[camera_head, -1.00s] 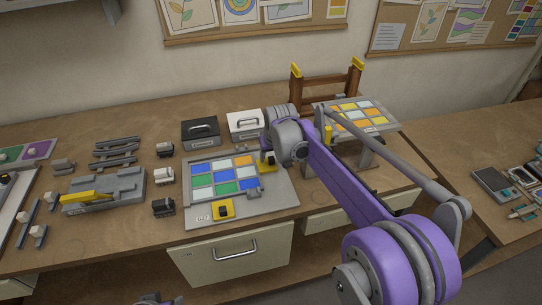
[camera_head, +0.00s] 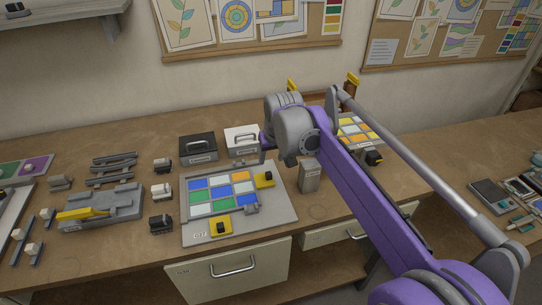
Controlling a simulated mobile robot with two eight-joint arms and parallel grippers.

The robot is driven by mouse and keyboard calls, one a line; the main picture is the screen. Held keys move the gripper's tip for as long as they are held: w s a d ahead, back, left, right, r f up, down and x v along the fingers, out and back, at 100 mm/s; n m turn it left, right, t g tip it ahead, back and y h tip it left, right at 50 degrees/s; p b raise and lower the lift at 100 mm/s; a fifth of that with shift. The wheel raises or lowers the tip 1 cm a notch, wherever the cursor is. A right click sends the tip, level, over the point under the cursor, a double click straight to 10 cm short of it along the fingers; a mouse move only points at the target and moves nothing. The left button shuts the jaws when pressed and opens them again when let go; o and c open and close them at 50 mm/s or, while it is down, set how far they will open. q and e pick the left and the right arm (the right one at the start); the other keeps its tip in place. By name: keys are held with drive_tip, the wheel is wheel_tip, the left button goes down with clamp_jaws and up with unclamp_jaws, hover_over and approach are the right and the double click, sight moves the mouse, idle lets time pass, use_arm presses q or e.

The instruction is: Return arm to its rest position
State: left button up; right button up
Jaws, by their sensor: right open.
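My right arm (camera_head: 350,190), purple and grey, reaches in from the lower right over the workbench. Its right gripper (camera_head: 264,146) is at the far end, above the back right of the glass panel, mostly hidden by the grey wrist (camera_head: 293,128). It is open, and I see nothing held in it. The glass panel (camera_head: 222,190) has blue, green, white and orange panes on a grey board (camera_head: 280,215). Yellow-and-black clamps sit at its right side (camera_head: 264,180) and front edge (camera_head: 221,226). My left gripper is not in view.
A black case (camera_head: 198,147) and a white case (camera_head: 242,140) stand behind the board. A second coloured panel (camera_head: 358,131) is partly behind my arm. A grey block (camera_head: 310,176) stands right of the board. A grey fixture (camera_head: 110,208) lies left. Bare wood shows at front left.

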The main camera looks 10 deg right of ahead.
drive_tip(key=s+d+f, duration=0.1)
drive_tip(key=s+f, duration=0.3)
drive_tip(key=s, duration=0.6)
drive_tip(key=s+d+f, duration=0.1)
drive_tip(key=s+f, duration=0.4)
drive_tip(key=s, duration=0.5)
drive_tip(key=s+d+f+t, duration=0.1)
drive_tip(key=s+f, duration=0.3)
drive_tip(key=s, duration=0.7)
drive_tip(key=shift+f+p, duration=0.25)
drive_tip(key=shift+p, duration=0.15)
